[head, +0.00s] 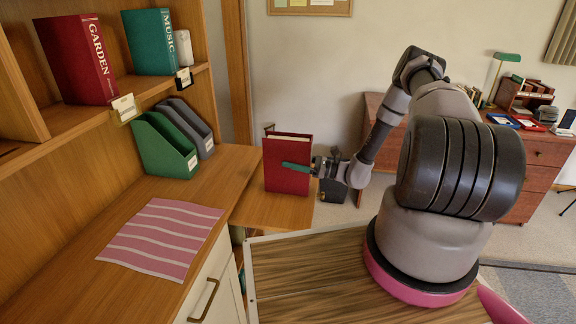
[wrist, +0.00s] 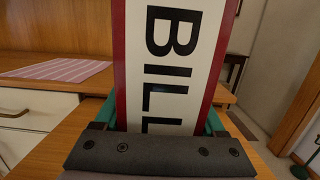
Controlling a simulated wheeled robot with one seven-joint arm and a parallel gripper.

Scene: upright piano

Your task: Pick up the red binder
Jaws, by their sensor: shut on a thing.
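The red binder (head: 287,180) stands upright over a low wooden surface at the centre of the head view. In the wrist view its white spine label (wrist: 170,60) reads "BILL", with red cover edges on both sides. My gripper (head: 297,167) is shut on the binder, coming from the right. Its green fingers (wrist: 160,122) lie on either side of the spine in the wrist view. Whether the binder's bottom touches the wood, I cannot tell. A second dark red binder marked "GARDEN" (head: 78,60) stands on the upper left shelf.
A green "MUSIC" binder (head: 150,42) stands on the upper shelf. Green (head: 163,147) and grey (head: 190,128) file holders stand on the counter behind a pink striped mat (head: 163,235). A reddish desk (head: 540,150) is at the right. The wooden surface (head: 245,210) beside the binder is clear.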

